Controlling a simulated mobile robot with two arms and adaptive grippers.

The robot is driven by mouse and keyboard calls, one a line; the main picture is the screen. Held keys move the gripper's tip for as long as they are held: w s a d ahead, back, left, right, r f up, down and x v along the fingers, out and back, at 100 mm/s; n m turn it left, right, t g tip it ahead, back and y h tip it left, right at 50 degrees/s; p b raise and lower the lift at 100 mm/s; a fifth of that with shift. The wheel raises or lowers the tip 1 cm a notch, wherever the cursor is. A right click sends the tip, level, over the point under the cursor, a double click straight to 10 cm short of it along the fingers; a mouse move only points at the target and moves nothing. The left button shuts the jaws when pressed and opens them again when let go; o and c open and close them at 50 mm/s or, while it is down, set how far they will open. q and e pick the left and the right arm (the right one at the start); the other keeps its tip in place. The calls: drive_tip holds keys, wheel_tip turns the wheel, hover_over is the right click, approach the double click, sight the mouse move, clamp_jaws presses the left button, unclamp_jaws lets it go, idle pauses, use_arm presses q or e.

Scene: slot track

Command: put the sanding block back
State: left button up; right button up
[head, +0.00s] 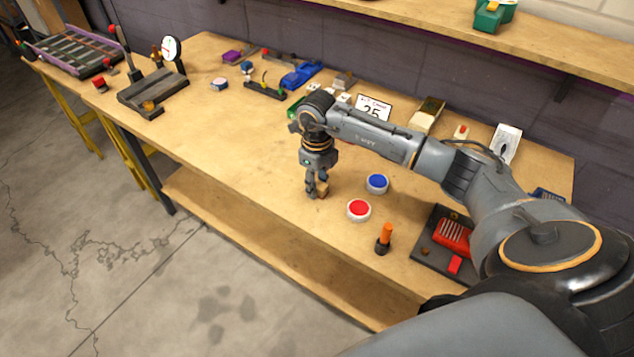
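My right gripper (317,190) points down just over the middle of the bench, left of the red button. Its fingers close around a small tan block (323,188), which looks like the sanding block. The fingers hide part of it, and I cannot tell whether it touches the bench top. A larger tan block (427,113) lies at the back of the bench, behind my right forearm. My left gripper is not in view.
A red button (359,209) and a blue button (377,183) stand close right of the gripper. An orange-handled tool (385,237) stands near the front edge. A dark tray (432,240) holds red parts. The bench's front left is clear.

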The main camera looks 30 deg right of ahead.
drive_tip(key=shift+o, duration=0.6)
drive_tip(key=shift+r, duration=0.25)
drive_tip(key=shift+w+r, duration=0.1)
drive_tip(key=shift+r, duration=0.3)
wheel_tip(320, 180, up, 11)
drive_tip(key=b, duration=0.2)
